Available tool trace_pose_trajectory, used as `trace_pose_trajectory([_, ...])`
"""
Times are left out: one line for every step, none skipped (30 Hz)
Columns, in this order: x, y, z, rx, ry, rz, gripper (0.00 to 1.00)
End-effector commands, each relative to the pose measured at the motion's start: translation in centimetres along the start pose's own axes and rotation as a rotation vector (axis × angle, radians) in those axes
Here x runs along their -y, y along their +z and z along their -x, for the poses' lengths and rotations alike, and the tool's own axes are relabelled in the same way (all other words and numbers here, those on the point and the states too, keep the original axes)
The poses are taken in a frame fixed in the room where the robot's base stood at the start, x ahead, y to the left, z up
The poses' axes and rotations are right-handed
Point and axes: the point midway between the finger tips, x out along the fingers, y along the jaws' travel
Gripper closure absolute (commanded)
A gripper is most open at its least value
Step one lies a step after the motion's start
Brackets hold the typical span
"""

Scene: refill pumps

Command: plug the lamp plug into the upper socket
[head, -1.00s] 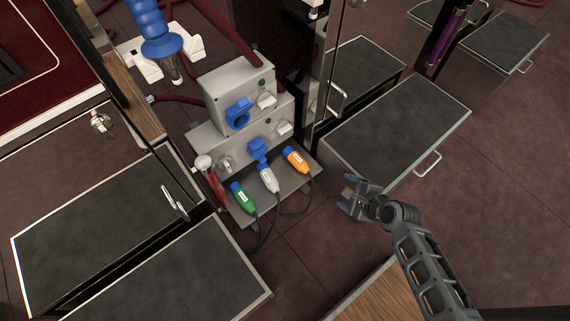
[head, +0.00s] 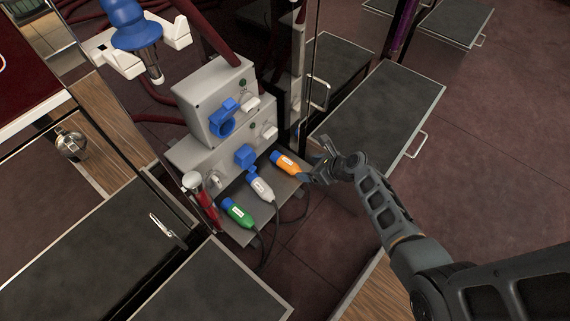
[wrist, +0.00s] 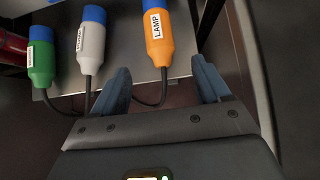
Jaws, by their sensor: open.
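The lamp plug (head: 285,163) is orange with a blue end and lies at the right of a row of plugs on a grey metal shelf. In the wrist view the plug (wrist: 158,35) reads LAMP, and its dark cable runs down toward the fingers. The upper socket (head: 222,122) is blue and sits on the front of the upper grey box. My gripper (head: 318,174) is open and empty, just right of the lamp plug.
A white plug (head: 261,187) and a green plug (head: 238,213) lie left of the lamp plug. A lower blue socket (head: 245,156) is on the lower box. A red-handled item (head: 207,207) stands at the shelf's left.

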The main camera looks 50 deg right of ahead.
Motion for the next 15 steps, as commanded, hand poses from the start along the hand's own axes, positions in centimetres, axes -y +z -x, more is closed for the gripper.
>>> trace_pose_trajectory([0.0, -0.1, -0.4, 0.001, 0.000, 0.001, 0.24])
trace_pose_trajectory([0.0, -0.2, -0.7, 0.001, 0.000, 0.002, 0.24])
trace_pose_trajectory([0.0, -0.3, -1.1, 0.001, 0.000, 0.002, 0.24])
trace_pose_trajectory([0.0, -0.3, -1.4, 0.001, 0.000, 0.002, 0.24])
trace_pose_trajectory([0.0, -0.4, -1.8, 0.001, 0.000, 0.002, 0.24])
trace_pose_trajectory([0.0, -0.4, -2.3, 0.000, 0.000, 0.003, 0.24])
trace_pose_trajectory([0.0, -0.4, -2.7, 0.001, 0.000, 0.004, 0.24])
trace_pose_trajectory([0.0, -0.4, -3.1, 0.001, 0.000, 0.004, 0.24])
trace_pose_trajectory([0.0, -0.4, -3.7, 0.002, 0.000, 0.003, 0.24])
trace_pose_trajectory([0.0, -0.4, -4.1, 0.002, 0.000, 0.003, 0.24])
trace_pose_trajectory([0.0, -0.5, -4.5, 0.001, 0.000, 0.004, 0.24])
trace_pose_trajectory([0.0, -0.5, -5.0, 0.001, 0.000, 0.004, 0.24])
trace_pose_trajectory([0.0, -0.5, -5.4, 0.001, 0.000, 0.003, 0.24])
trace_pose_trajectory([0.0, -0.4, -5.7, 0.001, 0.000, 0.003, 0.24])
trace_pose_trajectory([0.0, -0.1, -6.0, 0.000, 0.001, 0.002, 0.24])
